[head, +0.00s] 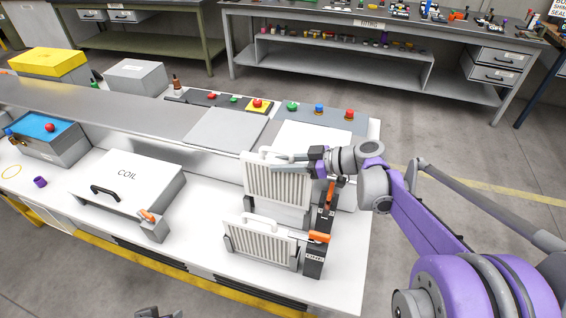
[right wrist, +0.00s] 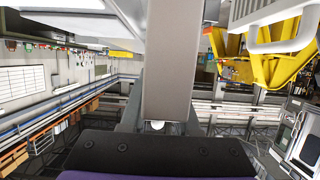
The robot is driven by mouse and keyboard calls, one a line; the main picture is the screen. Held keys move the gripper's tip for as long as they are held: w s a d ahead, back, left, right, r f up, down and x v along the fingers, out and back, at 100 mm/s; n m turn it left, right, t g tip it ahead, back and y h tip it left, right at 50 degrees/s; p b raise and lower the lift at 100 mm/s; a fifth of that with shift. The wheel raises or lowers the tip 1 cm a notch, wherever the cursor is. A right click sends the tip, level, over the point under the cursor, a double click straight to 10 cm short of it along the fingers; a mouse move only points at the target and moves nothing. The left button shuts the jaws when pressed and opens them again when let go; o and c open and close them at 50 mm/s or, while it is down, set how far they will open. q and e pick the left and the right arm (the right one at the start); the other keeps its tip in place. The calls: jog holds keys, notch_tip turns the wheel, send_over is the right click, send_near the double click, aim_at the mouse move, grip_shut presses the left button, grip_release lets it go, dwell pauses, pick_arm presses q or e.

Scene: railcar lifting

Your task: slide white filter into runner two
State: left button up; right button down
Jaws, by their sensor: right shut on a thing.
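My right gripper (head: 283,161) is shut on the white filter (head: 272,184), at the handle on its top edge. This ribbed white filter is upright at the rear runner, whose block (head: 325,213) has an orange lever. I cannot tell whether its lower edge is seated or just above the runner. In the right wrist view, part of a white ribbed panel with a handle (right wrist: 285,42) shows at the upper right. A second white filter (head: 259,240) stands upright in the front runner, marked ONE (head: 313,258). A grey tip, probably my left gripper (head: 158,313), shows at the bottom edge.
A white COIL box (head: 128,180) with a black handle stands left of the filters. Behind is a raised ledge with coloured buttons (head: 319,109). A blue-topped box (head: 46,139) and small purple cup (head: 40,182) are at the left. The bench front right of the runners is clear.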

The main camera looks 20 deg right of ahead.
jog(key=shift+f, duration=0.15)
dwell(0.5)
jog(key=shift+f, duration=0.55)
jog(key=shift+r, duration=0.15)
jog(key=shift+r, duration=0.3)
jog(key=shift+p, duration=0.4)
dwell(1.4)
